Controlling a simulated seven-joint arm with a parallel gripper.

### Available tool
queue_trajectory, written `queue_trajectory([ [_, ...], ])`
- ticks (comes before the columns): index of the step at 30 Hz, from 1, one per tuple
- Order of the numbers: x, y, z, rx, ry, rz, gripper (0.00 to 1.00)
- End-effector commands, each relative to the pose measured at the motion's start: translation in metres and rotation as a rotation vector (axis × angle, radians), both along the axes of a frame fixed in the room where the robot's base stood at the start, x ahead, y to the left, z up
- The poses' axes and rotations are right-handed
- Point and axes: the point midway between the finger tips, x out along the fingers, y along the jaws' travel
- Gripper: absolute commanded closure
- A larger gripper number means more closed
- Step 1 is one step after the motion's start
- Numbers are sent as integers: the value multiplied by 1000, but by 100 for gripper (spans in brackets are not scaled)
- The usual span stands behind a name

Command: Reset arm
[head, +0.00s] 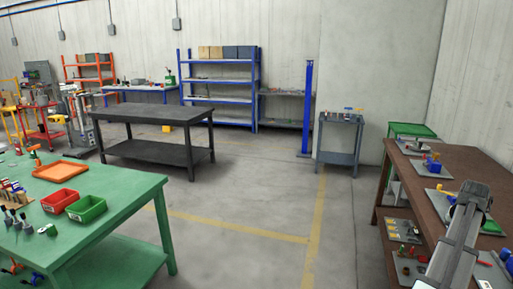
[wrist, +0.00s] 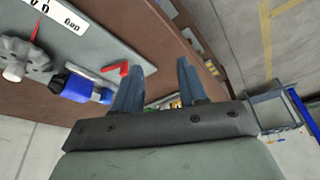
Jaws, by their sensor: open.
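My gripper (wrist: 160,70) shows in the wrist view with its two dark blue-grey fingers spread apart and nothing between them. It is above the edge of the brown workbench (wrist: 110,25). A grey plate (wrist: 95,20) on the bench lies at the upper left of that view. The plate carries a grey knob (wrist: 25,60) with a red pointer, a blue cylindrical part (wrist: 75,85) and a red angled piece (wrist: 117,70). In the head view my grey arm reaches over the brown workbench (head: 405,165) at the right, and I cannot make out the fingers there.
More plates with small devices (head: 432,165) sit along the brown bench, with loose parts on its lower shelf. A green table (head: 110,200) with a red bin (head: 60,201) and a green bin (head: 87,209) stands at the left. The floor (head: 260,205) between them is clear.

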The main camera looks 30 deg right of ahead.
Motion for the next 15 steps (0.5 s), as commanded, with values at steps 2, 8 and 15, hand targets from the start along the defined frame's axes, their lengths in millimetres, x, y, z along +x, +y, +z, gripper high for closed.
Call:
queue_trajectory([
  [2,33,22,-36,34,11,49,58],
  [8,102,77,-113,111,41,164,58],
  [15,168,158,-199,197,90,299,58],
])
